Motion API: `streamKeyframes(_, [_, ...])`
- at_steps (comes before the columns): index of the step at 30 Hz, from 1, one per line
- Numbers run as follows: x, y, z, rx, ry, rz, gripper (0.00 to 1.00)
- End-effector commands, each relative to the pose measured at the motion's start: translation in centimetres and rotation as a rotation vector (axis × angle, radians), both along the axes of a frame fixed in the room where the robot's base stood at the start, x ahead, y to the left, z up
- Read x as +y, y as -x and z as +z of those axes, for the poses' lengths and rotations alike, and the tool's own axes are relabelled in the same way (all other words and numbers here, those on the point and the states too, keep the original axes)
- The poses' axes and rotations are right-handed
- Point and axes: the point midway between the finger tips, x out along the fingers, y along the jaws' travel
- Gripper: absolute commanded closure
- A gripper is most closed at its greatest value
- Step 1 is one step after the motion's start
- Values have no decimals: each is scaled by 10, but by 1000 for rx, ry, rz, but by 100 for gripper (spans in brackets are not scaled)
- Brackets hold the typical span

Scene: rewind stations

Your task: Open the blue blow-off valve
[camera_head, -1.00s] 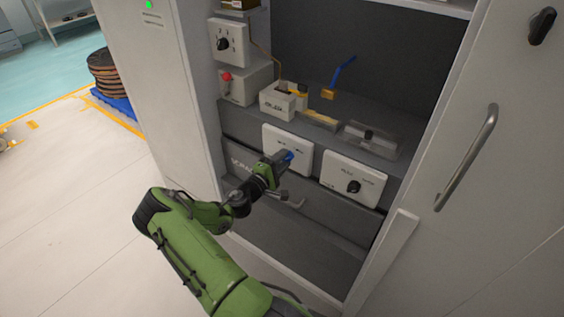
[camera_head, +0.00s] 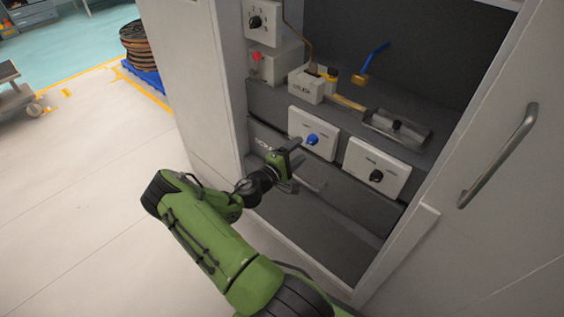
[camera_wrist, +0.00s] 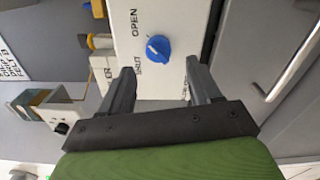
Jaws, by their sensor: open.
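The blue valve knob (camera_head: 313,140) sits on a white panel (camera_head: 327,123) low in the open cabinet. It also shows in the wrist view (camera_wrist: 158,48), beside the labels OPEN and SHUT. A white mark is on the knob's left side there; I cannot tell exactly which label it points to. My gripper (camera_head: 294,166) is open and empty, in front of and below the knob in the head view. In the wrist view my gripper (camera_wrist: 158,70) has its fingers spread, with the knob beyond and between the tips, apart from both.
A second white panel (camera_head: 395,160) with a black knob (camera_head: 376,177) is to the right. Above are a shelf with a white box (camera_head: 305,86), a grey tray (camera_head: 408,138) and a blue-handled tool (camera_head: 376,58). A door handle (camera_head: 497,155) stands at the right.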

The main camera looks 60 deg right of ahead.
Motion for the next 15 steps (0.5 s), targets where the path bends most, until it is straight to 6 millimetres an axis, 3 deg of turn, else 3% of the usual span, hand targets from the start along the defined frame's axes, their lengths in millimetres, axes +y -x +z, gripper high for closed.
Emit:
streamKeyframes(3, [36, -7, 3, 5, -1, 5, 37])
streamKeyframes(9, [86, -14, 2, 3, -1, 5, 37])
streamKeyframes(15, [109, -17, 1, 0, 1, 0, 37])
